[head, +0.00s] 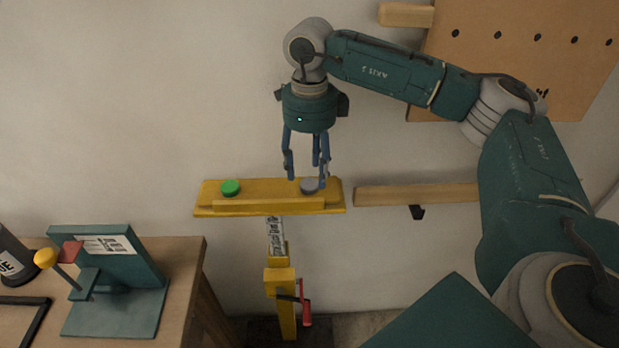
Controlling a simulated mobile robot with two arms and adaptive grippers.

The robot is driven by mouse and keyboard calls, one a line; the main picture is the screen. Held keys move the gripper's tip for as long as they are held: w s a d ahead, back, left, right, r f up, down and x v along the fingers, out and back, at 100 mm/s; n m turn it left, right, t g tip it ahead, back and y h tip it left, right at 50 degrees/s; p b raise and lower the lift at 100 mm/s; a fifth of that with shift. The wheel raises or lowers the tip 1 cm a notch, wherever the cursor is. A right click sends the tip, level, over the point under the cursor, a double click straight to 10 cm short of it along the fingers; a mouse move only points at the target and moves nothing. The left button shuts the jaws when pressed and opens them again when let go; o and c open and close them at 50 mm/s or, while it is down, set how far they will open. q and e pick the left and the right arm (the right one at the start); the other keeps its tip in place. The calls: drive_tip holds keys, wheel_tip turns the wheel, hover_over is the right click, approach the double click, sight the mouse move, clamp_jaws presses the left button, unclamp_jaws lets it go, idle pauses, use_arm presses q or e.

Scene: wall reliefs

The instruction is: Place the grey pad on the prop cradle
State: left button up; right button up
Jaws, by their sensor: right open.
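The grey pad (309,186) lies on the right part of a yellow cradle (270,203), which tops a yellow prop post (280,276). A green pad (230,187) lies on the left part of the same cradle. My right gripper (306,181) is open and points down, with its blue fingers around or just above the grey pad. I cannot tell whether the fingers touch the pad. My left gripper is not in the view.
A wooden rail (416,195) is on the wall right of the cradle. A wooden table (185,262) at lower left bears a teal toggle fixture (120,303) with a yellow knob. A brown pegboard (530,60) hangs at upper right. Bare wall is left of the gripper.

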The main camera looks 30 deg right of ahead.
sight(309, 183)
wheel_tip(309, 183, up, 9)
drive_tip(key=b, duration=0.1)
drive_tip(key=shift+b, duration=0.3)
idle(0.4)
